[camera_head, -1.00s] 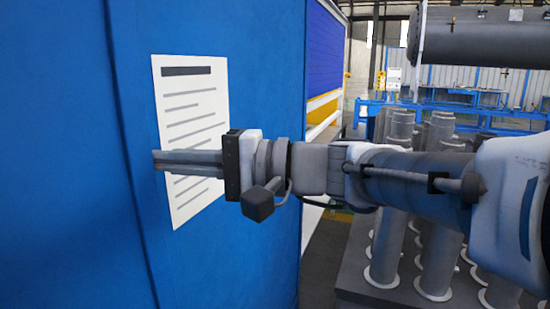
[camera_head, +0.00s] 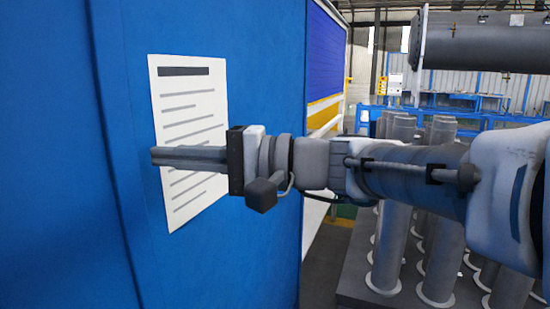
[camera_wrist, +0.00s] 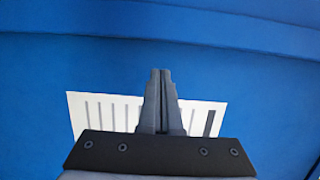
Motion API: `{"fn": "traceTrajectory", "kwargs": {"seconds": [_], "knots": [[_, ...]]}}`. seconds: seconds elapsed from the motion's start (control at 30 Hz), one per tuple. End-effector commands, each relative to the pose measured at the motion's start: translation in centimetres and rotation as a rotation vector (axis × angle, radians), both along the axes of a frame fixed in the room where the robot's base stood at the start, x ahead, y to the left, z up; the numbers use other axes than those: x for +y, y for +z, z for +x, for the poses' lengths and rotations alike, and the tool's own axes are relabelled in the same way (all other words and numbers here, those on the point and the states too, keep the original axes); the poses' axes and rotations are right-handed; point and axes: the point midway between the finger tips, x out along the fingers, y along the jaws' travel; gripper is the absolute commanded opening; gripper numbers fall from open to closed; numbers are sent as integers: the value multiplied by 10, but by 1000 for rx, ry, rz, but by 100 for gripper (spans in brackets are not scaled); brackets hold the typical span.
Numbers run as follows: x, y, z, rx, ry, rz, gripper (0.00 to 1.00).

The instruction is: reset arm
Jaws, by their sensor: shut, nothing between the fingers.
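My gripper (camera_head: 158,157) is shut and empty, its fingers pointing left across the white printed sheet in the head view. In the wrist view my gripper (camera_wrist: 160,75) shows both fingers together over the sheet. The white sheet (camera_head: 187,100) has a dark header bar and several grey lines, and it is on a blue panel (camera_head: 60,200). The sheet also shows in the wrist view (camera_wrist: 98,110), partly hidden behind my gripper. I cannot tell how far the fingertips are from the panel.
Several grey flanged cylinders (camera_head: 391,240) stand on a dark platform (camera_head: 350,278) at the right, partly behind my arm. A large grey horizontal cylinder (camera_head: 490,45) is at the upper right. Blue workbench frames (camera_head: 455,112) stand further back. A strip of floor (camera_head: 325,262) lies between panel and platform.

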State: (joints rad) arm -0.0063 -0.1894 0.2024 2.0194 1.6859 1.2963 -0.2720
Motion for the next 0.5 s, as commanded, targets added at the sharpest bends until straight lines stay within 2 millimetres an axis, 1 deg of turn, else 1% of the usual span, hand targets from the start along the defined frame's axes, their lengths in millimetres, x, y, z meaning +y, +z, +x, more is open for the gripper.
{"fn": "traceTrajectory", "kwargs": {"seconds": [0.03,0.1,0.3,0.4,0.5], "knots": [[-7,0,5,0,-4,1,0],[-26,2,3,0,-8,0,0],[-70,2,-1,1,-9,1,0],[-85,1,-3,1,-7,1,0],[-95,1,-4,0,-6,1,0]]}}
